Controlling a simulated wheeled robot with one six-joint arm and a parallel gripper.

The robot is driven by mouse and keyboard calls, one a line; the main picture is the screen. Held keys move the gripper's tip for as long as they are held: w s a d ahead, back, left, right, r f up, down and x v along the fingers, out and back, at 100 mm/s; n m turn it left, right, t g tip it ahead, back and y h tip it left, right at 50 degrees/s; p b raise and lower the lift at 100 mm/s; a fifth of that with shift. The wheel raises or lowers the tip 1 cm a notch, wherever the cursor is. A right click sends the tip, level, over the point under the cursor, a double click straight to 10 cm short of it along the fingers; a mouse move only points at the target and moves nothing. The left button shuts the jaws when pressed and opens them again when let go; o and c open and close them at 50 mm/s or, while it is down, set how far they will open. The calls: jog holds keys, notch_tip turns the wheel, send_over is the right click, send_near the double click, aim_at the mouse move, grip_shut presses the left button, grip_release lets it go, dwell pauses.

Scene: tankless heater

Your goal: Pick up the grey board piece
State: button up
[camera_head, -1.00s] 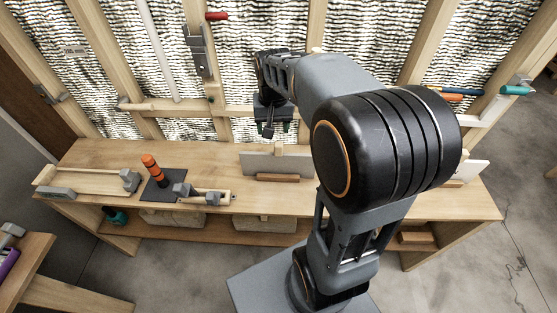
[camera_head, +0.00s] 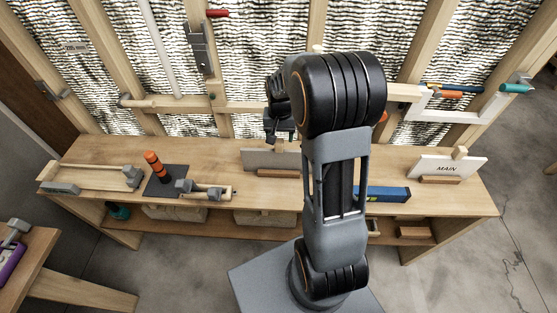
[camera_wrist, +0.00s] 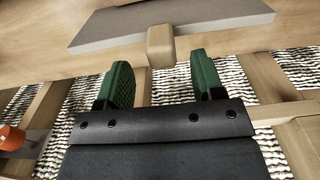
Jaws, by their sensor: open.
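The grey board piece (camera_head: 262,160) stands on the workbench in a wooden foot, left of my arm, with a small wooden knob at its top. Part of it is hidden behind my arm. In the wrist view the grey board (camera_wrist: 200,22) lies across the top, and its wooden knob (camera_wrist: 161,47) shows between the tips of my two green fingers. My gripper (camera_wrist: 160,66) is open and empty. In the head view my gripper (camera_head: 281,138) is just above the board's top edge, partly hidden by my arm. I cannot tell whether the fingers touch the knob.
A white sign reading MAIN (camera_head: 447,168) stands at the right of the bench, with a blue level (camera_head: 388,194) nearer. An orange-handled tool (camera_head: 155,164) stands on a dark mat to the left, beside a wooden clamp (camera_head: 203,190). The stud wall (camera_head: 245,107) is close behind.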

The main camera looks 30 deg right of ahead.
aim_at(279, 140)
notch_tip(279, 140, down, 5)
jog(key=shift+w+a+r+p, duration=0.1)
jog(key=shift+p, duration=0.35)
grip_shut()
dwell(0.4)
